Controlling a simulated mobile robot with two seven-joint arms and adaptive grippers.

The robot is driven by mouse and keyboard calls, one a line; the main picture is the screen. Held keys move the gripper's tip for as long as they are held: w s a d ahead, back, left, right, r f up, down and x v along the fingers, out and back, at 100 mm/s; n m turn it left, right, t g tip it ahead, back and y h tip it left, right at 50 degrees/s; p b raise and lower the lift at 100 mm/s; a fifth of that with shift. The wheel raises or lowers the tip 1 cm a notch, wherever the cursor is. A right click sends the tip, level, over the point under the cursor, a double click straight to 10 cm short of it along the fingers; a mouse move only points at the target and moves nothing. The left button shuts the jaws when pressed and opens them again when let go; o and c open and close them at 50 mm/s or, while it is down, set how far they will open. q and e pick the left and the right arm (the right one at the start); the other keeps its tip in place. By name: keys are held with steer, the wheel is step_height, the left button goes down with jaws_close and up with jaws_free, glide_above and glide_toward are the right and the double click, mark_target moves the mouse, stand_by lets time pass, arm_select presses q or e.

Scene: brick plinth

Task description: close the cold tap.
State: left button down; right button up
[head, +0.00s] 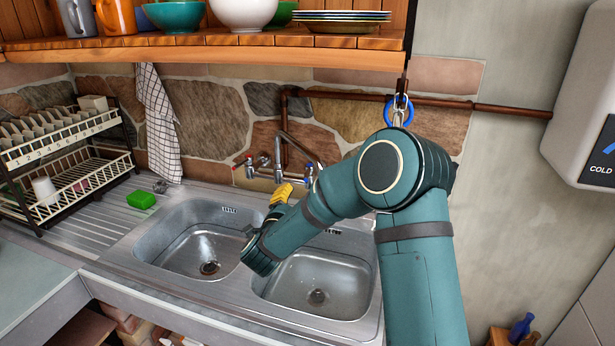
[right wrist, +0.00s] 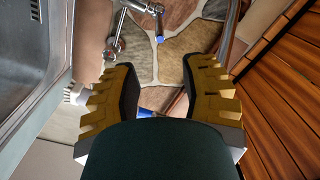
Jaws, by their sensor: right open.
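The chrome mixer tap (head: 279,160) stands against the stone wall behind the double sink. The red-marked hot handle (head: 249,162) is on its left. In the right wrist view the fingers (right wrist: 165,72) are spread wide. A chrome lever with a blue tip (right wrist: 159,38) shows beyond them, apart from both. My left gripper is not in view.
Two steel basins (head: 187,232) lie below. A green sponge (head: 141,200) and a dish rack (head: 62,160) are at left. A wooden shelf (head: 200,42) with crockery hangs above. A blue ring (head: 399,110) hangs near the copper pipe, behind my arm.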

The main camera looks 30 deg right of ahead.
mark_target(306, 175)
steer(key=x, duration=1.2)
steer(key=shift+w+d, duration=0.1)
steer(key=shift+w, duration=0.05)
jaws_close()
